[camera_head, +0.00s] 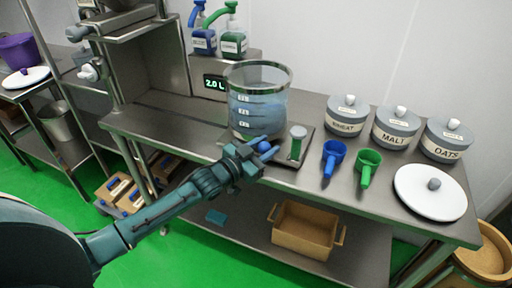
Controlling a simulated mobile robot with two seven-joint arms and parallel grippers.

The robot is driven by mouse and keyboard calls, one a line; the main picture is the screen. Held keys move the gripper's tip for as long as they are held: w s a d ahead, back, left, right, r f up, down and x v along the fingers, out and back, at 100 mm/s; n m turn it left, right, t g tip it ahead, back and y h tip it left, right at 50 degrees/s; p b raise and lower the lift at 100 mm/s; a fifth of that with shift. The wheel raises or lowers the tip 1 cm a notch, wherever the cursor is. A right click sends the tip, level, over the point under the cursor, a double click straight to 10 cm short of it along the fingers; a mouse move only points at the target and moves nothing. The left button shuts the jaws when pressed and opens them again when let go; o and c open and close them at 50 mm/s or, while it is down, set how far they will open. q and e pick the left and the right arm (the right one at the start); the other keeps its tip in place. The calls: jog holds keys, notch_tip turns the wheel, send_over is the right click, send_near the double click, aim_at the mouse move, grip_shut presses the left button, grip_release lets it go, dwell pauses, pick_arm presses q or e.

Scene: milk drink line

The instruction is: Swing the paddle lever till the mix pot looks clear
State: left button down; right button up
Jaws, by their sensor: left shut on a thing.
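The mix pot (259,82) is a see-through round vessel with white level marks, standing on the steel bench. The liquid in it looks blue-grey and translucent. My left gripper (262,153) reaches in from the left to the front of the pot. It is shut on the paddle lever, whose blue knob (264,147) shows at the fingers. The rest of the lever is hidden by the gripper and cannot be made out. My right gripper is not in view.
A green upright piece with a grey top (297,145) stands close right of my left gripper. Blue (333,155) and green (368,165) scoops, labelled canisters (395,128) and a white lid (430,192) fill the right side. A display (214,84) reads 2.0 L.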

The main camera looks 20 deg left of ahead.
pick_arm(q)
jog(key=shift+w+d, duration=0.35)
jog(key=shift+d, duration=0.35)
jog(key=c, duration=1)
grip_release()
jog(key=shift+a, duration=0.1)
jog(key=v, duration=1.3)
jog(key=shift+b, duration=0.4)
